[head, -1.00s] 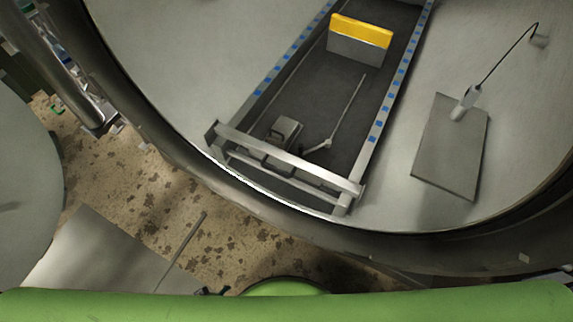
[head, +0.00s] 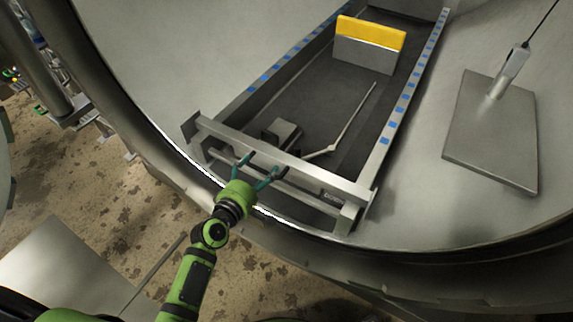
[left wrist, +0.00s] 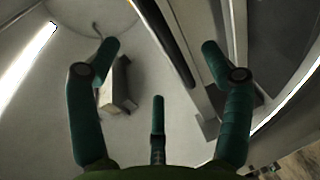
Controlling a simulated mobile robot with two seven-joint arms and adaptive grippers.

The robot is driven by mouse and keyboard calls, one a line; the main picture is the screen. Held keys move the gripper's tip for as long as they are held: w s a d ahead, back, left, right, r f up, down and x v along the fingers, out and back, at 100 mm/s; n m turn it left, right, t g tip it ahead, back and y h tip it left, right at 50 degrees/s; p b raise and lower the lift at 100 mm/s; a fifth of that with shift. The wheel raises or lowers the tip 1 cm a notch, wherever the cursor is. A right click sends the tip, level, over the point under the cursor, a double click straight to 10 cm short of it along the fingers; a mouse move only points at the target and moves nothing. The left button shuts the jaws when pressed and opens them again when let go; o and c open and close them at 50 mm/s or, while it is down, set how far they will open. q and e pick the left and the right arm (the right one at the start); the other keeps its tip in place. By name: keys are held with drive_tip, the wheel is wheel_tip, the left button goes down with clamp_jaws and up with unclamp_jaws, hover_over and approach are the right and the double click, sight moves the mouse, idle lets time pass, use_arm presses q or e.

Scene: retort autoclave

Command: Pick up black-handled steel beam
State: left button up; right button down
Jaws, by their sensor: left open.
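The steel beam (head: 318,171) lies across the near end of the long tray inside the round chamber. My left gripper (head: 264,164) is at the beam's near side, left of its middle, with its teal fingers spread apart and nothing seen held. Its fingers cover part of the beam, and I cannot make out the black handle clearly. I cannot tell whether the fingers touch the beam. In the left wrist view the open fingers (left wrist: 160,50) show a gap between them, with long dark and pale rails (left wrist: 190,50) on the right. My right gripper is not in view.
A yellow-topped grey block (head: 370,45) stands farther up the tray. A small grey box (head: 281,133) and a thin bent rod (head: 352,118) lie behind the beam. A grey plate with a wired probe (head: 490,130) rests right. The chamber rim (head: 160,145) curves in front.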

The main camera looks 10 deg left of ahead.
sight(268, 156)
use_arm(q)
drive_tip(key=x, duration=0.1)
drive_tip(key=b+x, duration=0.1)
drive_tip(key=x, duration=0.2)
drive_tip(key=shift+w+a+f, duration=0.2)
drive_tip(key=shift+w+a, duration=0.1)
drive_tip(key=shift+w, duration=0.1)
drive_tip(key=shift+w+d, duration=0.15)
drive_tip(key=shift+w, duration=0.35)
clamp_jaws()
drive_tip(key=shift+w+r, duration=0.1)
drive_tip(key=shift+r, duration=0.05)
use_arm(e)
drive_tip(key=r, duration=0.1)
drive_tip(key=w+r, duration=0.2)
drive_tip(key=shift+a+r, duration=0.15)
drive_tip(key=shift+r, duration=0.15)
